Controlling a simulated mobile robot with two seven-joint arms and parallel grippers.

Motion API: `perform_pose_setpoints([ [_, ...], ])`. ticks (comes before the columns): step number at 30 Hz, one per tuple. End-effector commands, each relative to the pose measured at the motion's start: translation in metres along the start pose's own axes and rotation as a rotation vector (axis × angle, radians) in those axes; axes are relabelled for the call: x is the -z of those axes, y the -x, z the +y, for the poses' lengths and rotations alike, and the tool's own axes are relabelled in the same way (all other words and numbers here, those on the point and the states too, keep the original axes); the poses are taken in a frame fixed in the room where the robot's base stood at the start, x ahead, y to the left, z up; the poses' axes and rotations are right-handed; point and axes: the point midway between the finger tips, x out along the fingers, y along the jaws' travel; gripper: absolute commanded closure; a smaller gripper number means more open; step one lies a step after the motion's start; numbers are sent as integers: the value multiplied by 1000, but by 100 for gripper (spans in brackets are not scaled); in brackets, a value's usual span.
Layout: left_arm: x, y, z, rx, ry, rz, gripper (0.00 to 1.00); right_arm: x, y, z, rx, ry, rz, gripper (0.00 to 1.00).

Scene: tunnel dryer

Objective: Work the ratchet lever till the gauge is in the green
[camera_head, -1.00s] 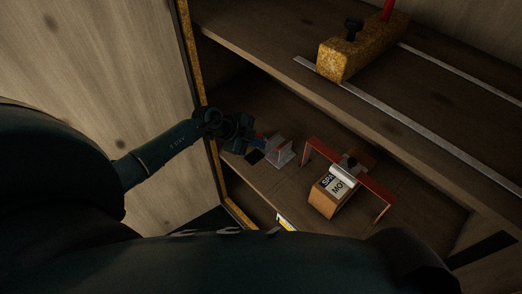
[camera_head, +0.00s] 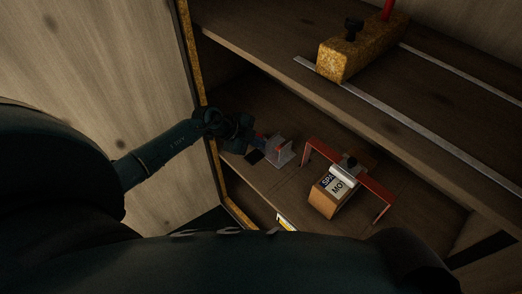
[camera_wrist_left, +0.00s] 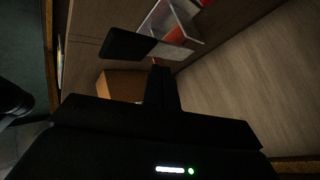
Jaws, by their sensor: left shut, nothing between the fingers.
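My left gripper (camera_head: 245,141) reaches in from the left over the lower shelf and is shut and empty. Just right of its fingertips stands a small grey bracket (camera_head: 282,156) with a red part, which may be the ratchet lever's mount. A flat black piece (camera_head: 254,156) sits beside it. In the left wrist view, the shut fingers (camera_wrist_left: 161,84) point towards the black paddle-like piece (camera_wrist_left: 127,44) and the red-and-grey bracket (camera_wrist_left: 178,18). I cannot tell whether the fingers touch either. No gauge face can be made out. My right gripper is not in view.
A red frame (camera_head: 375,186) stands over an orange-brown box (camera_head: 323,201) with a lettered label, right of the bracket. A yellow speckled block (camera_head: 334,65) sits by metal rails on the upper shelf. A pale wall panel (camera_head: 120,60) is on the left.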

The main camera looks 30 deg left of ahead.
Motion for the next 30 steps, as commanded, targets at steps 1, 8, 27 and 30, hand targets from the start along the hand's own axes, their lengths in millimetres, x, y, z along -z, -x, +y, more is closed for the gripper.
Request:
perform_pose_setpoints([
  [1,0,0,0,0,0,0,100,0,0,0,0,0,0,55],
  [8,-2,-3,2,-1,1,0,100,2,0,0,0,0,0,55],
  [27,-5,-7,5,0,0,0,100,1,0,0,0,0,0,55],
  [30,-6,-8,6,0,0,0,100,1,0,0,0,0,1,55],
])
